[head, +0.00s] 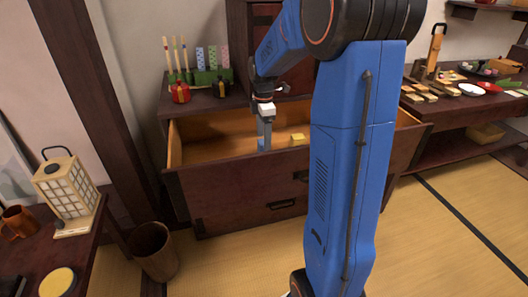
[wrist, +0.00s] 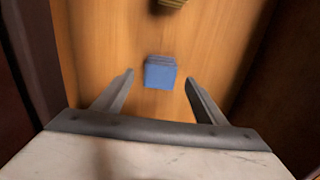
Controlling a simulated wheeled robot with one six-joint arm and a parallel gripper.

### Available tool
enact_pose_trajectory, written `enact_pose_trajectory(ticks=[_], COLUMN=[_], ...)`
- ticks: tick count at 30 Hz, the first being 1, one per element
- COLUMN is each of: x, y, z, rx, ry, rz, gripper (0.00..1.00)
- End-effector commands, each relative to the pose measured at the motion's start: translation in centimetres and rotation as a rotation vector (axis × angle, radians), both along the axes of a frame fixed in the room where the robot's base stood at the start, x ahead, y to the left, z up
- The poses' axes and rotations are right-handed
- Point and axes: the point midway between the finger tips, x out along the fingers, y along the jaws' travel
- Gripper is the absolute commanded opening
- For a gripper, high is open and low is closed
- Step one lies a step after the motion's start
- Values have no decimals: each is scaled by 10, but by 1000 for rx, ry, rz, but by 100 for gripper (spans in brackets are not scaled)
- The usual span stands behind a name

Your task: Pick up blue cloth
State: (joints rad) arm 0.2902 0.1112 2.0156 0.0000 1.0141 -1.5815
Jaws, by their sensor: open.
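The blue cloth (wrist: 160,73) lies folded in a small block on the wooden floor of the open drawer (head: 212,138). In the head view a bit of the blue cloth (head: 262,144) shows low beside my gripper (head: 266,140), which reaches down into the drawer. In the wrist view my gripper (wrist: 158,88) is open, with a finger on each side and the cloth ahead, between the lines of the fingertips. I see no contact between the fingers and the cloth. The arm hides part of the drawer's right side in the head view.
A yellow block (head: 297,139) lies in the drawer right of the cloth. The drawer's front panel (head: 240,182) and side walls stand around my gripper. A waste bin (head: 153,251) and a lantern (head: 66,189) are at left. Tatami floor (head: 440,230) is clear at right.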

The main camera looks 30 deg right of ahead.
Motion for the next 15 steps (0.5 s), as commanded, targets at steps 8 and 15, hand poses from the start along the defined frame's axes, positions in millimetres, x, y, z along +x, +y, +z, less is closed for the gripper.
enact_pose_trajectory(ticks=[8, 15], x=[-1, -1], y=[-1, -1], z=[-35, -39], rx=[1, 0], ry=[2, 0], rz=[0, 0], gripper=[66, 66])
